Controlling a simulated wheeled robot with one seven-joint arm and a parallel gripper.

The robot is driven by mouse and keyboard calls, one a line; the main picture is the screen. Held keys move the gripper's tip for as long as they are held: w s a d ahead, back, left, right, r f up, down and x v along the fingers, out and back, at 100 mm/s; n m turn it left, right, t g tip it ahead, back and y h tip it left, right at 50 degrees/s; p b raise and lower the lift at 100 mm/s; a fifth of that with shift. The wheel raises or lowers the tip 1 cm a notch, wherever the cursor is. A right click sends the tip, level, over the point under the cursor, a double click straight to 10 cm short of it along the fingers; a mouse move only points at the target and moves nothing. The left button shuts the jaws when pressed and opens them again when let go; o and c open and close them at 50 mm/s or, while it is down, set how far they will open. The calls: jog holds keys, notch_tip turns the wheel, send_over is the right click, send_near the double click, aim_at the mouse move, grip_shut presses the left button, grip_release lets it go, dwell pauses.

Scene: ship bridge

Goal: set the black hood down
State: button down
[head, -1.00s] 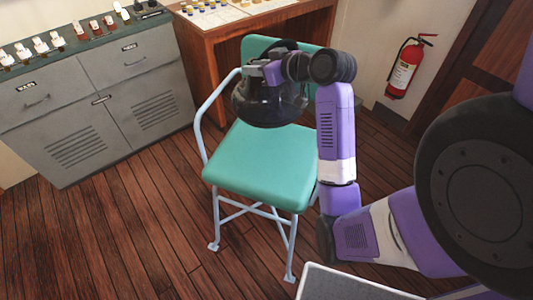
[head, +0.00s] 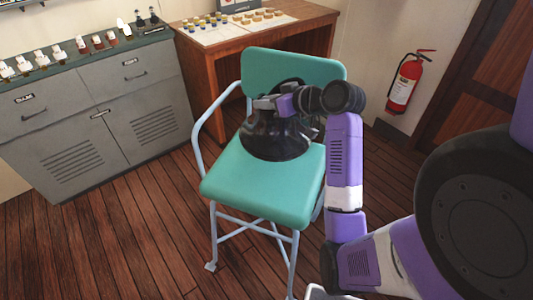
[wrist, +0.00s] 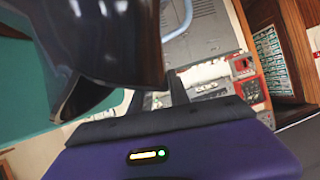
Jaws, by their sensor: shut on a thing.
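The black hood (head: 275,137) is a glossy dark dome with a flared lower rim and a handle on top. In the head view it is over the teal seat (head: 255,185) of the chair, in front of the backrest, with its rim at or just above the seat; I cannot tell if it touches. My gripper (head: 268,103) is shut on the hood near its top. In the wrist view the hood (wrist: 115,45) fills the upper left, close to the dark fingers (wrist: 165,95). The exact grip point is partly hidden.
The chair has pale blue tube arms and legs (head: 209,110). A grey cabinet (head: 85,110) with small items on top stands at left. A wooden desk (head: 255,30) is behind the chair. A red fire extinguisher (head: 404,82) hangs on the right wall.

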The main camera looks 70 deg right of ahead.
notch_tip(320, 180, down, 17)
dwell(0.5)
jog(key=shift+f, duration=0.1)
jog(key=c, duration=1.2)
grip_release()
jog(key=shift+c, duration=0.2)
